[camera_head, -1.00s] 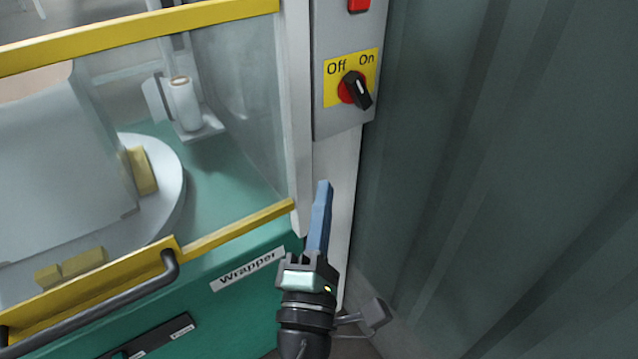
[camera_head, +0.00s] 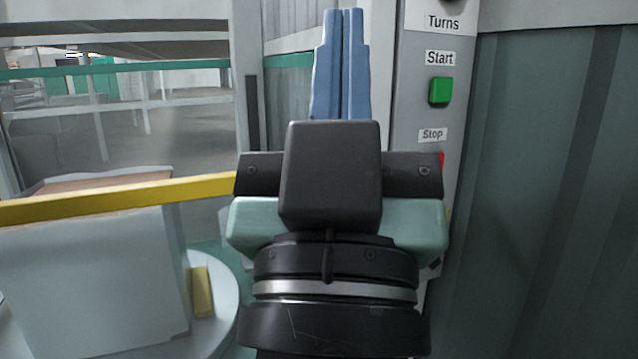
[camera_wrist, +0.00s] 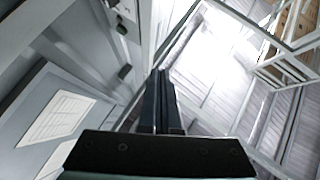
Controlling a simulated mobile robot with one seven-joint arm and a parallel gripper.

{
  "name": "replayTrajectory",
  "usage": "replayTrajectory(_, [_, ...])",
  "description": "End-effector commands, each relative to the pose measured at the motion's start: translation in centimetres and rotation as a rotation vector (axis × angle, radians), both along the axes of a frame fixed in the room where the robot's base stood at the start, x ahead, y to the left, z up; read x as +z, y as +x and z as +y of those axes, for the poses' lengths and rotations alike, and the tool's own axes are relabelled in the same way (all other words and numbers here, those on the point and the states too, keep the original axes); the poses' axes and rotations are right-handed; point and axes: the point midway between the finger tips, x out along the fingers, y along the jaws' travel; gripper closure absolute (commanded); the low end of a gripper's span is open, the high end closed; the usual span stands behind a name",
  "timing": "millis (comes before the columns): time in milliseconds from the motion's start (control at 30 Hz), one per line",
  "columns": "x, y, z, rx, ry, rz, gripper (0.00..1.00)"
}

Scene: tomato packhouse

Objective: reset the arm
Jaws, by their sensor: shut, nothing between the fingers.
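My gripper (camera_head: 342,14) is large in the middle of the head view, its blue fingers pointing up. The two fingers lie together, shut and empty. They stand in front of the machine's frame, left of the grey control panel (camera_head: 410,100). My wrist hides the lower part of that panel. In the wrist view my gripper (camera_wrist: 161,74) points up toward the bright ceiling, with no object at its fingertips.
The panel has a green Start button (camera_head: 440,91) and a red Stop button (camera_head: 441,158), partly hidden. A yellow rail (camera_head: 120,198) and a round turntable (camera_head: 225,300) are at left. A corrugated grey-green wall (camera_head: 550,190) fills the right.

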Motion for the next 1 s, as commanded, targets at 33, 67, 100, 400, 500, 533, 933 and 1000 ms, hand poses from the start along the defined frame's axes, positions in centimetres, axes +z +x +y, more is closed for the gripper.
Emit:
replayTrajectory(33, [2.1,-1.8,1.2,0.105,0.030,-0.054,1.00])
replayTrajectory(67, [3.4,-2.3,1.6,0.141,0.039,-0.065,1.00])
replayTrajectory(100, [4.9,-1.8,1.4,0.126,0.037,-0.051,1.00])
replayTrajectory(400, [13.4,-1.6,1.4,0.118,0.034,-0.046,1.00])
replayTrajectory(500, [16.5,-1.6,1.4,0.118,0.034,-0.046,1.00])
replayTrajectory(533, [17.4,-1.6,1.4,0.118,0.034,-0.046,1.00])
replayTrajectory(933, [29.6,-1.6,1.4,0.118,0.032,-0.045,1.00])
replayTrajectory(1000, [31.7,-1.6,1.4,0.118,0.032,-0.045,1.00])
